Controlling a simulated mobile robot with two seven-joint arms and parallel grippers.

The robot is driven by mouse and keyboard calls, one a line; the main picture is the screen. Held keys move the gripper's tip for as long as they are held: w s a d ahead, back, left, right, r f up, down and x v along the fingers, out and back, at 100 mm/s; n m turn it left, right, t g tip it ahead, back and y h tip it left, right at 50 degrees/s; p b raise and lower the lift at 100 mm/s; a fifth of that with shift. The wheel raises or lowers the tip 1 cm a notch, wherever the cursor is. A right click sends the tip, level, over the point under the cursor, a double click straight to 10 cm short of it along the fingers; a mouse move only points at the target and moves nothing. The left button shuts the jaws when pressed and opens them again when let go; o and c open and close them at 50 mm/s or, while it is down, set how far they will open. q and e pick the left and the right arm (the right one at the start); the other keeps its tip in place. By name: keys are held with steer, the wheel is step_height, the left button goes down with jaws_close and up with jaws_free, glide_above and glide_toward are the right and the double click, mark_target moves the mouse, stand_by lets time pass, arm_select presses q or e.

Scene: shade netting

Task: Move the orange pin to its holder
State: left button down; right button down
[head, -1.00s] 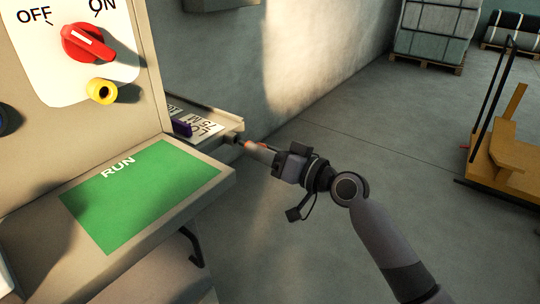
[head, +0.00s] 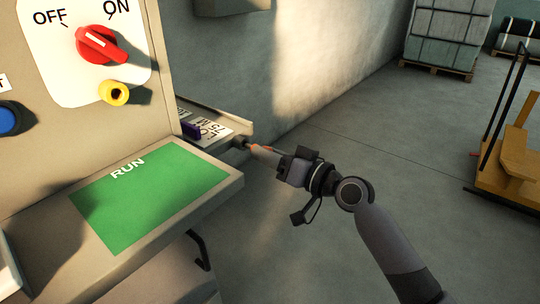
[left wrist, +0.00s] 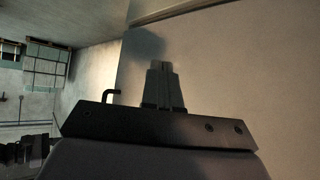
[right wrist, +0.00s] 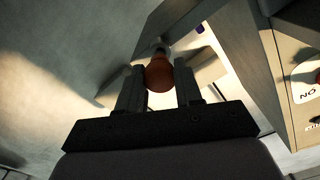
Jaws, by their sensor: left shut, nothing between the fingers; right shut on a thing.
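The orange pin (right wrist: 158,76) is between the fingers of my right gripper (right wrist: 158,70), which is shut on it. In the head view my right gripper (head: 262,149) is at the outer corner of the small shelf, and only a bit of orange shows at its fingers. A dark round piece (head: 240,142) sits at that corner, close to the fingertips; I cannot tell if they touch. A yellow ring (head: 115,93) is on the panel below the red switch; I cannot tell which part is the holder. My left gripper (left wrist: 162,68) is shut and empty in the left wrist view.
The machine panel carries a red OFF/ON switch (head: 101,45) and a blue button (head: 10,119). A ledge with a green RUN plate (head: 150,195) juts out below. A labelled shelf (head: 215,130) lies behind. A yellow cart (head: 510,150) stands at right; the floor between is clear.

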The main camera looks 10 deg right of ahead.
steer(key=shift+b+x, duration=0.3)
steer(key=shift+x, duration=0.5)
stand_by(0.6)
steer(key=shift+w+a, duration=0.3)
steer(key=shift+w, duration=0.05)
steer(key=c, duration=0.7)
jaws_free()
steer(key=shift+o, duration=0.2)
